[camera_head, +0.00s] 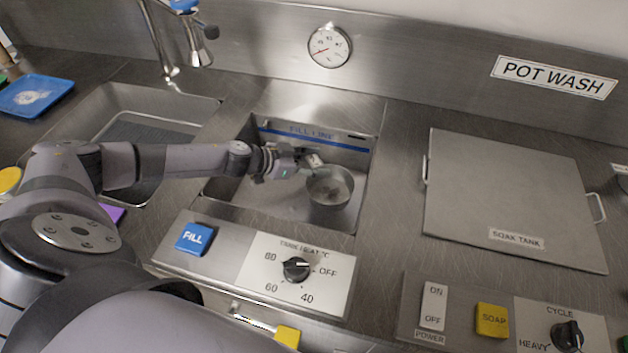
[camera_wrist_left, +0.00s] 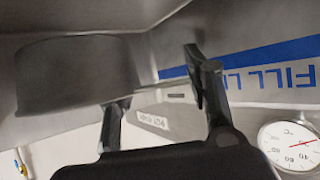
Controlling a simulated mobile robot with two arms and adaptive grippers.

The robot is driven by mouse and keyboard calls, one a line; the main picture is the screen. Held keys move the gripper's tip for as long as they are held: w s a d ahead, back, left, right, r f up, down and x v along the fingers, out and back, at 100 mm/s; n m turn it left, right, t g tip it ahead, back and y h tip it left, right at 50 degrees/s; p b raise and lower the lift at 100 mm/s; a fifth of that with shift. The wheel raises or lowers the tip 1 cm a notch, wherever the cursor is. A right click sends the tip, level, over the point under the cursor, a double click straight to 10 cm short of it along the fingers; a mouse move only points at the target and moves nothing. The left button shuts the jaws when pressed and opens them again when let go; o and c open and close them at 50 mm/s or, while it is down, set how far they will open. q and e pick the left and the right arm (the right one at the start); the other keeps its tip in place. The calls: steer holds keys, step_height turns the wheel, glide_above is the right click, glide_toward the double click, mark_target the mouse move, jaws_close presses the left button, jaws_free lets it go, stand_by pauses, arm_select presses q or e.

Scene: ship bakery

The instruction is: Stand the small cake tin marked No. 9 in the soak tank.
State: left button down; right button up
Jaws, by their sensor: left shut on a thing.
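A small round grey metal tin (camera_head: 330,190) is inside the open basin (camera_head: 275,205), which has a blue fill line on its back wall. My left gripper (camera_head: 306,163) reaches into the basin from the left and is shut on a short tab or handle at the tin's side. In the left wrist view the tin (camera_wrist_left: 75,75) shows beside the fingers (camera_wrist_left: 160,92). The tin looks about upright, its opening upward. I cannot tell whether it touches the basin floor. No number is readable on it. My right gripper is not in view.
A flat metal lid (camera_head: 510,190) labelled SOAK TANK lies on the counter at right. A sink (camera_head: 95,110) with a tap (camera_head: 165,50) is at left. A fill button (camera_head: 194,239) and heat knob (camera_head: 296,269) are in front of the basin. A blue tray (camera_head: 55,90) is far left.

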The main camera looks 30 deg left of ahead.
arm_select(q)
step_height(320, 180, down, 5)
steer(key=shift+f+b, duration=0.2)
steer(key=shift+b, duration=0.35)
steer(key=c, duration=0.8)
jaws_free()
steer(key=v, duration=0.6)
steer(key=shift+s+a+b, duration=0.1)
steer(key=shift+b, duration=0.3)
steer(key=shift+s+a+r, duration=0.3)
steer(key=shift+s+r, duration=0.1)
